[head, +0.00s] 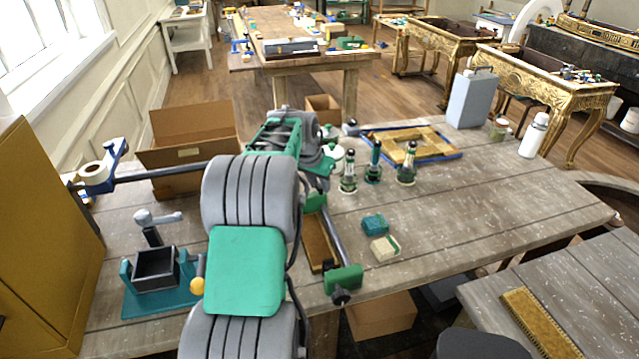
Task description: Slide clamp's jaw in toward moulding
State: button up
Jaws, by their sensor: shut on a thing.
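The clamp's dark bar (333,232) runs toward me on the grey table, with a green end block (343,280) and screw knob near the table's front edge. A gilt moulding (318,243) lies close along the bar's left side. A green jaw (314,202) shows at the bar's far end, partly covered by my wrist. My gripper (318,180) is down there at that jaw and appears shut on it. My arm hides the fingertips and much of the clamp's far end, so the gap between jaw and moulding cannot be judged.
Three dark green bottles (373,165) stand just right of my gripper. Teal and cream blocks (374,224) lie right of the bar. A gilt frame (405,145) lies behind. A cardboard box (190,135) stands left.

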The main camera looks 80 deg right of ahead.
grip_shut()
dwell(0.8)
